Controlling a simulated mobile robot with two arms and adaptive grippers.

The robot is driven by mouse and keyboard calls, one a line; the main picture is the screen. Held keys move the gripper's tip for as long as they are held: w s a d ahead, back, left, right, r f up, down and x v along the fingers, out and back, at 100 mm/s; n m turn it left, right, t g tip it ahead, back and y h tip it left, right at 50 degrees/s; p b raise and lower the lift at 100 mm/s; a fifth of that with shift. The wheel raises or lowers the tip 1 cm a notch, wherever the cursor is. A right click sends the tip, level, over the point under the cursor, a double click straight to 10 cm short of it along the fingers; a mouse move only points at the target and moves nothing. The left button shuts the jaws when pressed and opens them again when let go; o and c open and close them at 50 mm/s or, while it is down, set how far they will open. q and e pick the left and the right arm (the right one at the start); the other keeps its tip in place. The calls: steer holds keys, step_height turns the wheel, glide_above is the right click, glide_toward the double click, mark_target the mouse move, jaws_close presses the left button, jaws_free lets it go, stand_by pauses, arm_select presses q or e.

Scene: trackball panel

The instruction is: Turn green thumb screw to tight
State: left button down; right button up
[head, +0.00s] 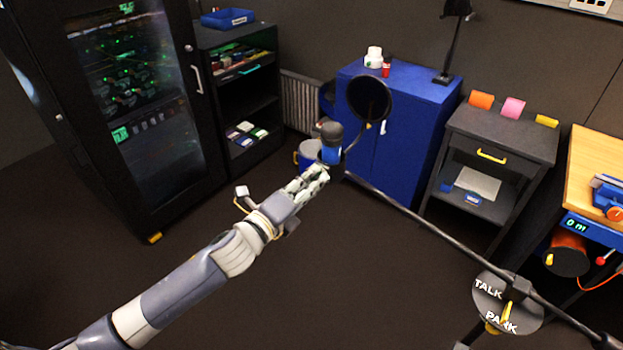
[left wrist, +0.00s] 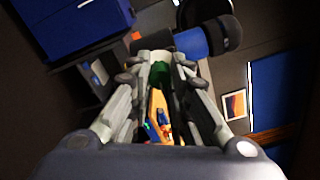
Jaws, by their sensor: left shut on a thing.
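The green thumb screw (left wrist: 160,74) shows in the left wrist view between the fingertips of my left gripper (left wrist: 161,66). The fingers are closed on it and cover much of it. In the head view my left gripper (head: 322,172) reaches the upper end of a dark boom arm (head: 420,220), just below a microphone (head: 331,151) with a blue body and a grey foam top. The screw is hidden there by the gripper. The microphone also shows in the left wrist view (left wrist: 190,43). I cannot tell how tight the screw is. My right gripper is out of view.
A round pop filter (head: 368,98) stands close beside the microphone. A round plate marked TALK and PARK (head: 490,297) with a yellow pointer is lower on the boom. A blue cabinet (head: 412,125), a grey side table (head: 500,135) and a server rack (head: 130,100) stand around open floor.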

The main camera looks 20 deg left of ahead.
arm_select(q)
steer(key=n+p, duration=0.1)
steer(key=n, duration=0.2)
steer(key=shift+n, duration=0.4)
steer(key=n+p, duration=0.1)
steer(key=n, duration=0.2)
steer(key=shift+n, duration=0.3)
steer(key=n+p, duration=0.1)
steer(key=n, duration=0.4)
steer(key=shift+p, duration=0.3)
steer(key=shift+n, duration=0.9)
steer(key=shift+p, duration=0.3)
steer(key=c, duration=1.5)
jaws_free()
steer(key=shift+o, duration=0.2)
steer(key=shift+s, duration=0.1)
steer(key=v, duration=1.2)
